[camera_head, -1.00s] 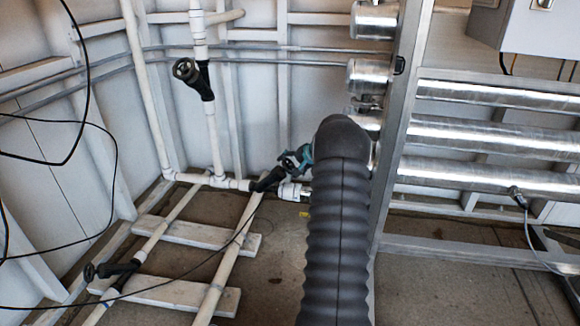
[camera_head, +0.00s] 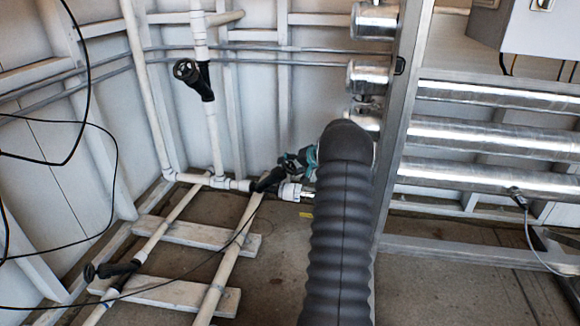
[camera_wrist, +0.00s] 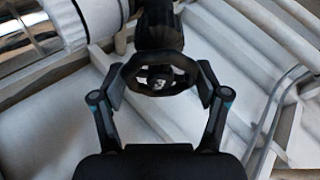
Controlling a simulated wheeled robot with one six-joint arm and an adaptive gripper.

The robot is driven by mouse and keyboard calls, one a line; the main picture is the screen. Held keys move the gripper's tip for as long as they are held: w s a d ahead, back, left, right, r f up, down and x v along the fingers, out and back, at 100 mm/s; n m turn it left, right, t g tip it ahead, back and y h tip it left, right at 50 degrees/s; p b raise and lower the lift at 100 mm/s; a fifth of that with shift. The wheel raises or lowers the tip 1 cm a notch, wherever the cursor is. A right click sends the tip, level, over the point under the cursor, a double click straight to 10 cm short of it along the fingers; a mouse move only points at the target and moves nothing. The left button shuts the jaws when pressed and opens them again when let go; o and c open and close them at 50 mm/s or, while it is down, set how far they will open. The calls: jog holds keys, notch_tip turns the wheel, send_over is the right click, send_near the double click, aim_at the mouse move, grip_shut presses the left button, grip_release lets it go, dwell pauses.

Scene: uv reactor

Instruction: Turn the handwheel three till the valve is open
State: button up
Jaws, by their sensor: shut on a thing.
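Handwheel three is a black spoked wheel (camera_wrist: 160,76) marked with a "3" at its hub, in the middle of the wrist view. Its black valve body (camera_wrist: 158,25) stands behind it. My gripper (camera_wrist: 161,84) has one finger at the left of the rim and one at the right, shut on the wheel. In the head view my gripper (camera_head: 298,162) is at the low black valve (camera_head: 268,180) on the white pipe, and my arm partly covers it. The wheel itself is hidden there.
Another black handwheel valve (camera_head: 186,72) is on the upright white pipe, and one more (camera_head: 90,272) is low at the left. Silver cylinders (camera_head: 480,135) in a metal frame stand at the right. Black cables hang at the left.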

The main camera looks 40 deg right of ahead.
jog(key=shift+s+d+f, duration=0.1)
jog(key=shift+s+f, duration=0.1)
jog(key=shift+f, duration=0.3)
jog(key=o, duration=1)
jog(key=shift+d+r, duration=0.1)
jog(key=shift+w+r, duration=0.15)
jog(key=shift+r, duration=0.05)
